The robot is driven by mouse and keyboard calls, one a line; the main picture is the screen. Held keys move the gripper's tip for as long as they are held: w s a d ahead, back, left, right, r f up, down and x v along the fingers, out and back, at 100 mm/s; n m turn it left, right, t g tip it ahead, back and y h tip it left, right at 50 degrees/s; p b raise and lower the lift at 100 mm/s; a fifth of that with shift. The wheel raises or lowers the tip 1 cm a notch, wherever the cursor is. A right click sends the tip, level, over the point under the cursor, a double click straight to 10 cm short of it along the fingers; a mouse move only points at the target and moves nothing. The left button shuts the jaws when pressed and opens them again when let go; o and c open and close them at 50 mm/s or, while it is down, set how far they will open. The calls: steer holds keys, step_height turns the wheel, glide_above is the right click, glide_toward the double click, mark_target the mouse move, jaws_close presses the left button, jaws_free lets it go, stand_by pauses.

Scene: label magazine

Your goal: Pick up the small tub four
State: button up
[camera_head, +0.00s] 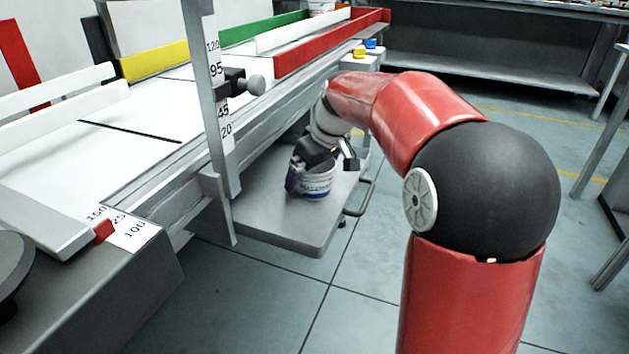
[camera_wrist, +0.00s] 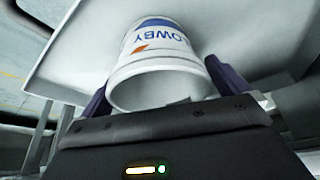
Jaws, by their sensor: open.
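A small white tub (camera_head: 315,186) with blue lettering and a blue band stands on the grey platform of a low cart below the bench. In the wrist view the tub (camera_wrist: 160,62) shows its open rim toward the camera and an orange mark beside the lettering. My gripper (camera_head: 318,172) is down at the tub, with one finger on each side of it. In the wrist view the dark fingers of my gripper (camera_wrist: 165,85) flank the tub's rim. The jaws are open, and I cannot tell whether either finger touches the tub.
The cart platform (camera_head: 290,235) is otherwise clear near the tub, with a handle (camera_head: 366,197) at its right. The bench edge and an upright post with a scale (camera_head: 213,100) stand to the left. Open floor (camera_head: 350,300) lies in front.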

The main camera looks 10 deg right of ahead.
steer(key=shift+c, duration=0.3)
steer(key=c, duration=0.8)
steer(key=shift+o, duration=0.2)
steer(key=shift+r, duration=0.1)
